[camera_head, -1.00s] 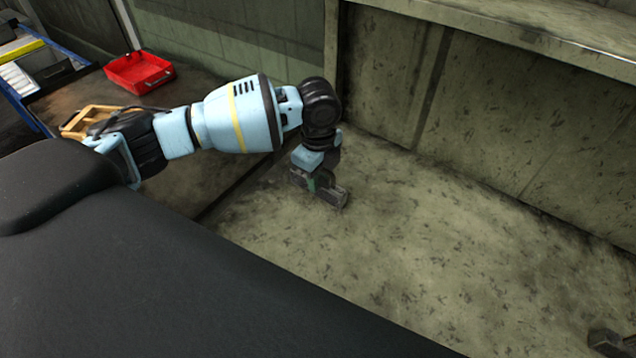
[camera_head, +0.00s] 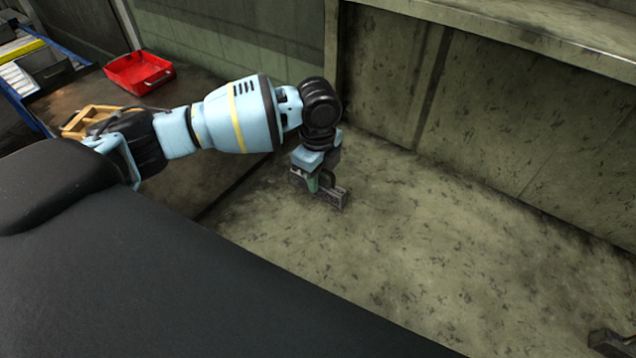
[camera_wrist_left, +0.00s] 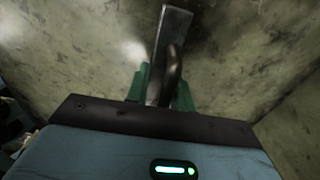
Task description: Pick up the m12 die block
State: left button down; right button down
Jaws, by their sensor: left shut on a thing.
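The die block (camera_head: 334,197) is a dark grey metal piece in my left gripper (camera_head: 314,185), over the worn greenish-grey surface. The left gripper is shut on it and points down. In the left wrist view the block (camera_wrist_left: 172,38) shows as a long grey bar with a dark curved handle (camera_wrist_left: 172,75). The green fingers of the gripper (camera_wrist_left: 160,88) are on both sides of it. I cannot read any size marking on the block. The gripper hides part of it. My right gripper is not clearly in view.
A red tray (camera_head: 138,84) and a yellow wooden frame (camera_head: 88,120) stand at the left. A grey bin (camera_head: 48,70) is at the far left. A worn wall (camera_head: 480,120) rises behind the surface. A dark object (camera_head: 608,342) shows at the lower right corner. The middle surface (camera_head: 430,240) is clear.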

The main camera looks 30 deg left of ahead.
pick_arm(q)
jog(key=shift+r, duration=0.15)
dwell(0.3)
jog(key=shift+w+r, duration=0.1)
jog(key=shift+r, duration=1.5)
jog(key=shift+s+a+r, duration=0.1)
jog(key=shift+s+r, duration=0.15)
jog(key=s+a, duration=0.3)
jog(key=s, duration=0.4)
jog(key=s+a+r, duration=0.1)
jog(key=s+a, duration=0.2)
jog(key=s, duration=0.4)
jog(key=shift+a+p, duration=0.25)
jog(key=shift+p, duration=0.2)
jog(key=shift+s+r, duration=0.1)
